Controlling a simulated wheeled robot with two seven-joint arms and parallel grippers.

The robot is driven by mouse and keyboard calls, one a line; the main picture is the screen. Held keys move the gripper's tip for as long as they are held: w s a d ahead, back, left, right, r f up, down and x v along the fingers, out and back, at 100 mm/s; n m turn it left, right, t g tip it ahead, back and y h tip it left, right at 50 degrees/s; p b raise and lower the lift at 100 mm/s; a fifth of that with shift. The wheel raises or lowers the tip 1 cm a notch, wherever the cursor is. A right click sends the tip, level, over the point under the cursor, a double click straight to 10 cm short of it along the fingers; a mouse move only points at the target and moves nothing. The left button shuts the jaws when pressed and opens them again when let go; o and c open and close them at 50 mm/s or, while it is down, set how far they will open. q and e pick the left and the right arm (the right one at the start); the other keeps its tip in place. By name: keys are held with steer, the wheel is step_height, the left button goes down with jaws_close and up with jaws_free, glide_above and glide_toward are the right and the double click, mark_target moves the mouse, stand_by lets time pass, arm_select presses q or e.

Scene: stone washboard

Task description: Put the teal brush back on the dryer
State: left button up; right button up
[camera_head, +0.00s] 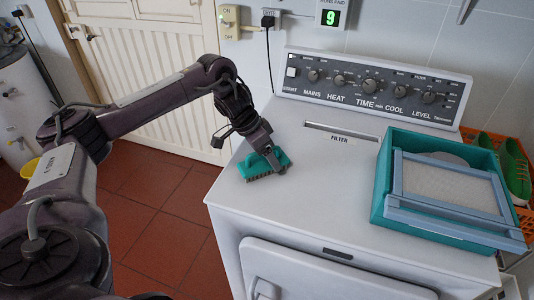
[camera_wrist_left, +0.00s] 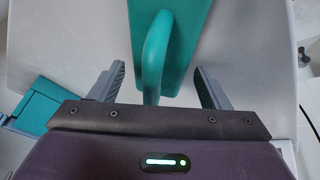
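The teal brush (camera_head: 258,170) is at the left part of the dryer's white top (camera_head: 310,200), bristles down, and appears to rest on it. My left gripper (camera_head: 270,159) is right over the brush, partly hiding it. In the left wrist view the brush's looped handle (camera_wrist_left: 155,55) stands between the two fingers of my left gripper (camera_wrist_left: 158,75). The fingers are apart, with a gap on each side of the handle. My right gripper is not in view.
A teal box (camera_head: 382,185) with a blue-framed screen (camera_head: 450,185) stands on the dryer's right. Behind it an orange crate (camera_head: 527,218) holds green shoes (camera_head: 514,168). The control panel (camera_head: 370,85) rises at the back. The top's middle and front are clear.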

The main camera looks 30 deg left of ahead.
mark_target(259, 159)
arm_select(q)
steer(key=shift+o, duration=0.2)
steer(key=shift+r, duration=0.1)
steer(key=shift+r, duration=0.25)
steer(key=v, duration=0.5)
steer(key=shift+a, duration=0.1)
steer(key=p+v, duration=0.3)
steer(key=v, duration=0.3)
steer(key=shift+s+r, duration=0.2)
steer(key=shift+r, duration=0.05)
